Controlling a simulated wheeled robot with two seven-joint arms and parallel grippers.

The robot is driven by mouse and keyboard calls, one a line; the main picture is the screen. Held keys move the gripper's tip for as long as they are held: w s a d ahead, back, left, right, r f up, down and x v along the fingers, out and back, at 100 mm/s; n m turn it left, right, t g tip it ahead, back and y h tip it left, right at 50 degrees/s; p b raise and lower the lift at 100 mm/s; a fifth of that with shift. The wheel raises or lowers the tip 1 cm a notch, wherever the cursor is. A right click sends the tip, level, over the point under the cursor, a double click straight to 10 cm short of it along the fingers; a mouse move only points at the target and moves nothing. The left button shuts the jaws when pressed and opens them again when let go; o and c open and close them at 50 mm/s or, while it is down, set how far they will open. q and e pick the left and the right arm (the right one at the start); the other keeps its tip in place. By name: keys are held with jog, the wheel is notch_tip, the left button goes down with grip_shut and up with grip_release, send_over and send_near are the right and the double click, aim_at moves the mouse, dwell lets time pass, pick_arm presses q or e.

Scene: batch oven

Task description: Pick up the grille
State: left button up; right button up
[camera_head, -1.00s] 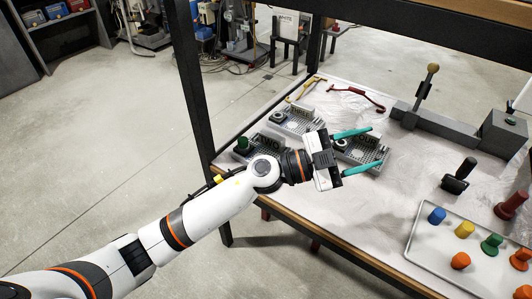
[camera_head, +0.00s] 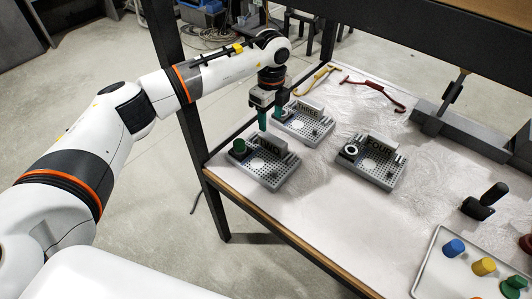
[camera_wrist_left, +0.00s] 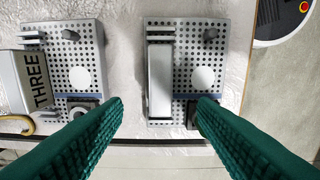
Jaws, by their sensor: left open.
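Three grey perforated, grille-like units lie on the white tabletop: one labelled TWO (camera_head: 268,172), with a green knob, nearest the front edge; one labelled THREE (camera_head: 318,134) behind it; and one labelled FOUR (camera_head: 382,178) to the right. I cannot tell which one is the grille. My left gripper (camera_head: 271,116) is open and empty, its green fingers pointing down over the table's left edge beside TWO and THREE. In the left wrist view, its fingers (camera_wrist_left: 160,101) lie either side of a pale block on one unit (camera_wrist_left: 200,55), with THREE (camera_wrist_left: 80,55) to the left. My right gripper is out of view.
A yellow hooked tool (camera_head: 318,80) and a red one (camera_head: 375,93) lie at the back. A grey tray (camera_head: 436,262) with coloured knobs and a black-handled tool (camera_head: 480,207) are at the right. A dark frame post (camera_head: 180,85) stands beside my left arm. The front middle is clear.

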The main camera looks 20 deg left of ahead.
aim_at(272, 137)
pick_arm(q)
notch_tip(272, 137, down, 3)
jog(key=shift+w+d+f, duration=0.1)
jog(key=shift+w+f, duration=0.05)
jog(key=shift+s+d+f, duration=0.1)
jog(key=shift+s+f, duration=0.1)
jog(key=shift+f, duration=0.3)
jog(key=f, duration=0.4)
jog(key=shift+s+d+b, duration=0.1)
jog(key=shift+d+b, duration=0.1)
jog(key=shift+b, duration=0.15)
jog(key=c, duration=0.5)
grip_shut()
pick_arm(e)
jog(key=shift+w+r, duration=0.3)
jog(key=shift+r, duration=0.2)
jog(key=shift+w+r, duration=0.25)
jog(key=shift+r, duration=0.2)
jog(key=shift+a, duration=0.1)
